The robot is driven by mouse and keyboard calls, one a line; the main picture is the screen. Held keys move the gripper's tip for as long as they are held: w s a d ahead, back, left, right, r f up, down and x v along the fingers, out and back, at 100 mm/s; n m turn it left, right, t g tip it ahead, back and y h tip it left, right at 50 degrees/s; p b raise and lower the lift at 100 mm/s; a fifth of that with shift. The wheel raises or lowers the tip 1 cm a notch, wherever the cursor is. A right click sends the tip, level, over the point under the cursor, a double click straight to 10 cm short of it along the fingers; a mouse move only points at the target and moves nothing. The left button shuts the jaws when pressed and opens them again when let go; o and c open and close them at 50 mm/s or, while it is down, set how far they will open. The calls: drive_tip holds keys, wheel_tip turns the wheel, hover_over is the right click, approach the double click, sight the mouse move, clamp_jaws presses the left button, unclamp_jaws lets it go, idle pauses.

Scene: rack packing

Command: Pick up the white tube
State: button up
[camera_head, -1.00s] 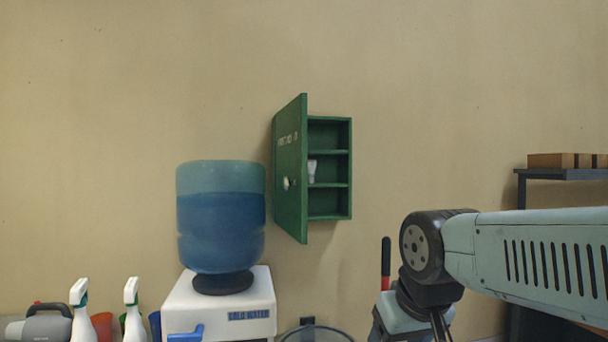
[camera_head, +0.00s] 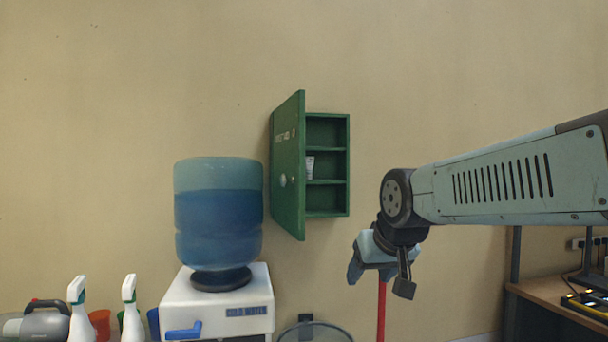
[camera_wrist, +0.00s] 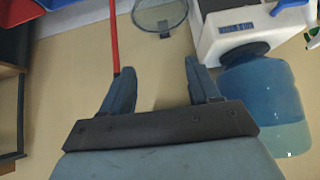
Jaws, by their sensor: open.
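The white tube (camera_head: 309,167) stands on the middle shelf of the green wall cabinet (camera_head: 342,165), partly hidden behind the edge of the open cabinet door (camera_head: 288,165). My gripper (camera_head: 380,281) hangs low to the right of the cabinet in the head view, below the tube's height and apart from it. In the wrist view my gripper (camera_wrist: 158,82) has its two fingers spread with nothing between them. The tube is not visible in the wrist view.
A water dispenser (camera_head: 215,300) with a blue bottle (camera_head: 218,215) stands left of the cabinet. Spray bottles (camera_head: 129,310) are at lower left. A red pole (camera_head: 381,318) is below my gripper. A desk (camera_head: 560,297) is at lower right. The wall right of the cabinet is clear.

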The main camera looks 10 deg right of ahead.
drive_tip(key=w+r+t, duration=0.2)
drive_tip(key=w+r, duration=0.2)
drive_tip(key=w, duration=0.4)
drive_tip(key=w+d+r+t, duration=0.1)
drive_tip(key=w+r+t, duration=0.1)
drive_tip(key=w+r, duration=0.45)
drive_tip(key=w+r+t, duration=0.2)
drive_tip(key=w+r, duration=0.1)
drive_tip(key=w, duration=0.6)
drive_tip(key=t, duration=0.4)
approach(309, 166)
drive_tip(key=w, duration=0.5)
drive_tip(key=shift+w+d+r, duration=0.2)
drive_tip(key=shift+w+r, duration=0.15)
drive_tip(key=shift+w, duration=0.05)
drive_tip(key=shift+w+a+f, duration=0.1)
drive_tip(key=shift+w+f, duration=0.05)
drive_tip(key=shift+w, duration=1.15)
drive_tip(key=shift+w+a+f, duration=0.1)
drive_tip(key=shift+w+f, duration=0.05)
drive_tip(key=shift+w, duration=1.15)
drive_tip(key=shift+c, duration=0.2)
drive_tip(key=c, duration=0.9)
